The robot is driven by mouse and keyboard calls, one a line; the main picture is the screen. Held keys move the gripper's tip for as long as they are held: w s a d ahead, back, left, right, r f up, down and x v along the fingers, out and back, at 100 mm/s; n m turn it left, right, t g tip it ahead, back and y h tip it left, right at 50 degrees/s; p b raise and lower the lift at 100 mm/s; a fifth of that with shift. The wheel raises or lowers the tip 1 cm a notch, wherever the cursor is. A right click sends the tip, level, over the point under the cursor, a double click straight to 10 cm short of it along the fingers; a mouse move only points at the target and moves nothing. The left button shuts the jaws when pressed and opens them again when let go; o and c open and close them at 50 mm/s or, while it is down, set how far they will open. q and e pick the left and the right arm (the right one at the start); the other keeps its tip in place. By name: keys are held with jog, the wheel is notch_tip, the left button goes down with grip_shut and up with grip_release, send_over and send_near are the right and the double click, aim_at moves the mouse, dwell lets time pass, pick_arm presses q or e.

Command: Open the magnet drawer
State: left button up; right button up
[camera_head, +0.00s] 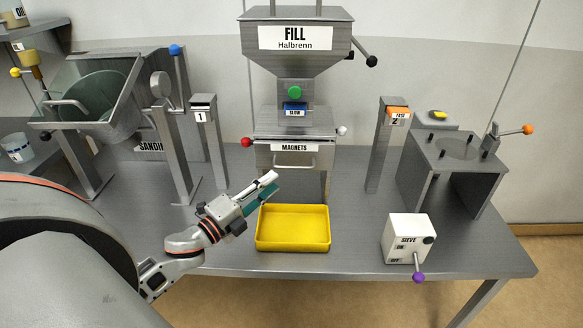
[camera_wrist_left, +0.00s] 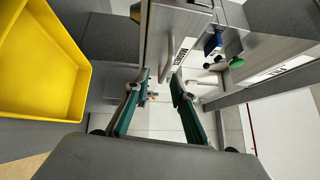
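The magnet drawer (camera_head: 293,147) has a grey metal front with a white MAGNETS label and a bar handle, under the hopper. It also shows in the left wrist view (camera_wrist_left: 189,30), seen turned on its side, with the handle (camera_wrist_left: 168,58) just beyond my fingertips. My left gripper (camera_head: 268,184) is in front of and a little below the drawer, left of centre. In the left wrist view its two green-padded fingers (camera_wrist_left: 161,78) are apart with nothing between them. The drawer front looks flush with its housing. My right gripper is not in view.
A yellow tray (camera_head: 293,245) lies on the table below the drawer. A white sieve switch box (camera_head: 408,238) with a purple-tipped lever stands right of it. A post marked 1 (camera_head: 208,135) stands left and a post marked 2 (camera_head: 386,145) right. The table between tray and right post is clear.

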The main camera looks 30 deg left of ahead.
aim_at(291, 168)
pick_arm(q)
jog(key=shift+m+h, duration=0.9)
jog(key=x, duration=0.2)
jog(key=p+x, duration=0.1)
jog(key=x, duration=0.2)
jog(key=r+x, duration=0.1)
jog(key=x, duration=0.2)
jog(key=shift+d, duration=0.2)
grip_shut()
